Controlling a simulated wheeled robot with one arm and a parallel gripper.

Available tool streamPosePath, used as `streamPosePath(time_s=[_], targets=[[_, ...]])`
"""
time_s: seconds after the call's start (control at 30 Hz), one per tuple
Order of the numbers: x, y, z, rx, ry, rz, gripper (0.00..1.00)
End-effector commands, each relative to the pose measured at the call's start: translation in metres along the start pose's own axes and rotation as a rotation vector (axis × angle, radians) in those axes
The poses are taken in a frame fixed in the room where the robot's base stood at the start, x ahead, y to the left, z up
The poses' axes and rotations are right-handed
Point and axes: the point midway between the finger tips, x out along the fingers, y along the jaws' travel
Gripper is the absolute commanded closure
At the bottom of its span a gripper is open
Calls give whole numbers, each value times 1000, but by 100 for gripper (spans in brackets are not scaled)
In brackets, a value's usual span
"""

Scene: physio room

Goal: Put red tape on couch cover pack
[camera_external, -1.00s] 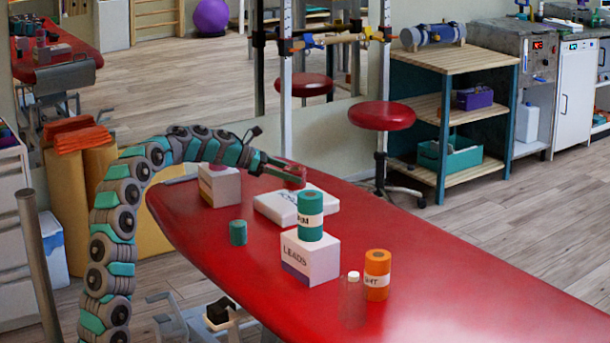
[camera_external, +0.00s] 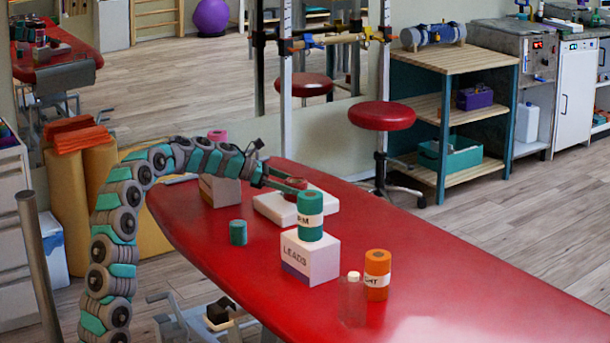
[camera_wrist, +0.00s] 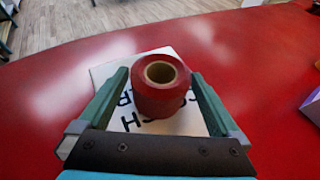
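The red tape (camera_external: 297,183) is a short roll with its hole facing up. It rests on the white couch cover pack (camera_external: 272,210), which lies flat on the red couch. In the wrist view the red tape (camera_wrist: 160,95) covers part of the lettering on the pack (camera_wrist: 110,70). My gripper (camera_external: 283,181) is open, with one finger on each side of the roll and narrow gaps beside it. The wrist view also shows both fingers of my gripper (camera_wrist: 160,80) apart around the roll.
A box marked LEADS (camera_external: 311,258) carries a teal roll (camera_external: 310,213). An orange roll (camera_external: 377,275) and a clear bottle (camera_external: 353,300) stand nearer. A small teal roll (camera_external: 238,232) and another box (camera_external: 220,189) with a pink roll (camera_external: 217,136) are left. The couch's right part is clear.

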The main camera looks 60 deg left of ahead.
Motion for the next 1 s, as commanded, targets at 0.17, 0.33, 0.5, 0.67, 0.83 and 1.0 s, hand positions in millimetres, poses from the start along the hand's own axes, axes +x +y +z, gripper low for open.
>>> streamPosePath(time_s=[0.17, 0.33, 0.5, 0.67, 0.83, 1.0], targets=[[0, 0, 0, 0, 0, 0, 0], [-5, 1, 3, -1, -1, 2, 0], [-33, 1, 5, 1, -4, 5, 0], [-67, 1, 4, 0, -2, 3, 0], [-98, 1, 4, 1, -2, 5, 0], [-116, 0, 3, 1, -2, 1, 0]])
